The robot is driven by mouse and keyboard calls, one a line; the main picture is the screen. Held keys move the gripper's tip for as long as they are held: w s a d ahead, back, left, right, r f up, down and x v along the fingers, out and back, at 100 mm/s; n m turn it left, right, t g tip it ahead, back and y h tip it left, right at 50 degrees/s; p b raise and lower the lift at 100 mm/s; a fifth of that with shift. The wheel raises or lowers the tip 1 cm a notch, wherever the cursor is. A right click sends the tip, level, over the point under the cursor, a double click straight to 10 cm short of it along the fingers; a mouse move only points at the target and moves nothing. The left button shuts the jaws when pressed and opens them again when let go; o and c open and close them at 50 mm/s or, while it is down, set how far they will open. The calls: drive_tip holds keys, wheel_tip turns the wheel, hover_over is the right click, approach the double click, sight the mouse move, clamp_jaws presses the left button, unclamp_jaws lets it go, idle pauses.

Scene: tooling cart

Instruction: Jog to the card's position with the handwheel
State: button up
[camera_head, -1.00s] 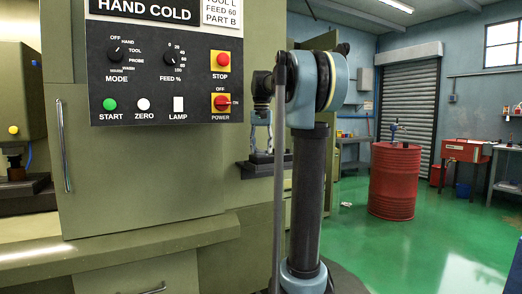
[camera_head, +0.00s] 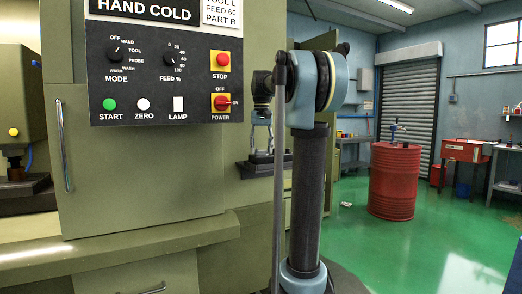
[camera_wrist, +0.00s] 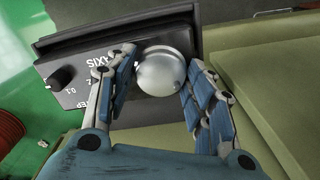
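The card (camera_head: 221,12) is a white label at the top of the black machine panel, cut off by the frame; it reads "FEED 60 PART B" under a partly cut line. In the head view my gripper (camera_head: 262,140) hangs above a dark ledge, and my arm hides part of the area.
A small black knob (camera_wrist: 62,77) sits left of the silver one. A red drum (camera_head: 394,185) stands on open green floor.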

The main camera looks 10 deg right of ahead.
drive_tip(key=shift+o, duration=0.8)
wheel_tip(320, 180, up, 12)
idle(0.5)
drive_tip(key=s+f, duration=1.1)
drive_tip(key=f, duration=0.4)
drive_tip(key=s+f+n+t, duration=0.1)
drive_tip(key=s+f, duration=1.1)
drive_tip(key=f, duration=0.4)
drive_tip(key=s+f+t, duration=0.1)
drive_tip(key=s+f, duration=1)
drive_tip(key=f, duration=0.5)
drive_tip(key=shift+s+d+f+n, duration=0.15)
drive_tip(key=shift+s+f+n, duration=0.05)
drive_tip(key=shift+s+n, duration=0.1)
